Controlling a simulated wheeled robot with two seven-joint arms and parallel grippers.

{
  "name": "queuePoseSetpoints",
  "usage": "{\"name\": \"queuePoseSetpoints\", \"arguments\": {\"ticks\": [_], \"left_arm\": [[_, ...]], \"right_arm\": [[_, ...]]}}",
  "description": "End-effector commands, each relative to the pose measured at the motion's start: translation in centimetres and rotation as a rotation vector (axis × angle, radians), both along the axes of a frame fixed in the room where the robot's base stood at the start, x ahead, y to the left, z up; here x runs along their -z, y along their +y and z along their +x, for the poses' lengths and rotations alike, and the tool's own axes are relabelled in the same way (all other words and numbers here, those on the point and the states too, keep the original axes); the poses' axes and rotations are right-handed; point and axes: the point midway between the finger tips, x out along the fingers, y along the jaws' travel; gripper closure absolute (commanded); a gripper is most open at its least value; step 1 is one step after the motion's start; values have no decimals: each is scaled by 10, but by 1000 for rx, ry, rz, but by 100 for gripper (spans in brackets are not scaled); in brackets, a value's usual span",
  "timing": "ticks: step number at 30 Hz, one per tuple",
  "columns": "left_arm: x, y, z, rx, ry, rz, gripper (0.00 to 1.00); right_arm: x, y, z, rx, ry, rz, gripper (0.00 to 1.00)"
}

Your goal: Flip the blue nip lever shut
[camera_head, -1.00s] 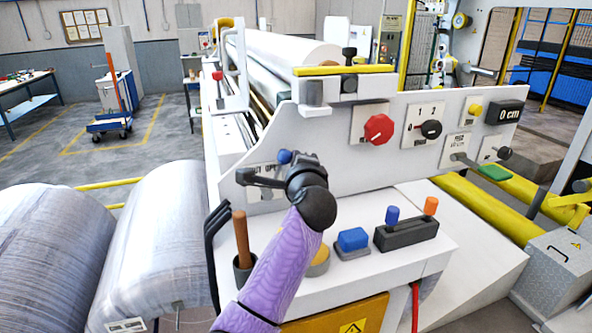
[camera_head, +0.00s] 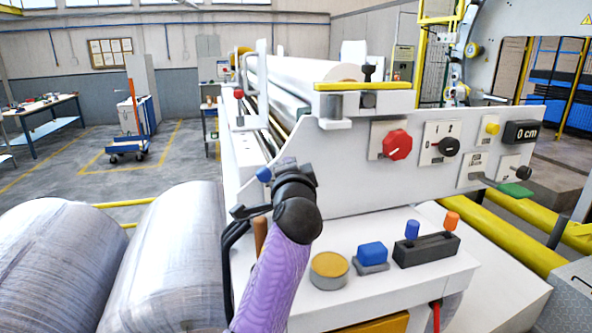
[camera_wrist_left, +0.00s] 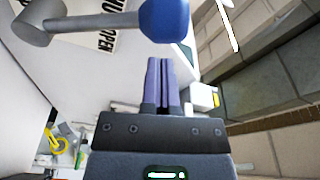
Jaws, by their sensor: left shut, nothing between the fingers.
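The nip lever has a blue knob (camera_head: 264,174), which shows just left of my left gripper (camera_head: 288,170) in the head view. In the left wrist view the blue knob (camera_wrist_left: 165,20) sits on a grey lever arm (camera_wrist_left: 95,24) that reaches from a round grey hub at upper left. A plate with black lettering, including OPEN, lies behind the arm. My left gripper's fingers (camera_wrist_left: 159,62) are shut together, empty, and point at the knob with a small gap in the picture. Contact cannot be told. In the head view my gripper hides most of the lever. My right gripper is not in view.
The white machine panel carries a red dial (camera_head: 397,145) and a black knob (camera_head: 446,146).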

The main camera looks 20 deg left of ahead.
Motion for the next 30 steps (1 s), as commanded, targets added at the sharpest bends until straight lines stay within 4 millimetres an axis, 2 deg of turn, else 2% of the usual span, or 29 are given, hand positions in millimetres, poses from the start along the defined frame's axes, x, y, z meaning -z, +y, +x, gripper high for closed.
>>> {"name": "queuePoseSetpoints", "arguments": {"ticks": [22, 26, 30], "left_arm": [[-1, 4, -3, 0, -30, -44, 100], [-15, 4, -3, -1, -33, -46, 100], [-46, 4, -3, 0, -35, -45, 100]], "right_arm": [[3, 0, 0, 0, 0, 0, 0], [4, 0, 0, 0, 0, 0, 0], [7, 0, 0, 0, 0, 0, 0]]}}
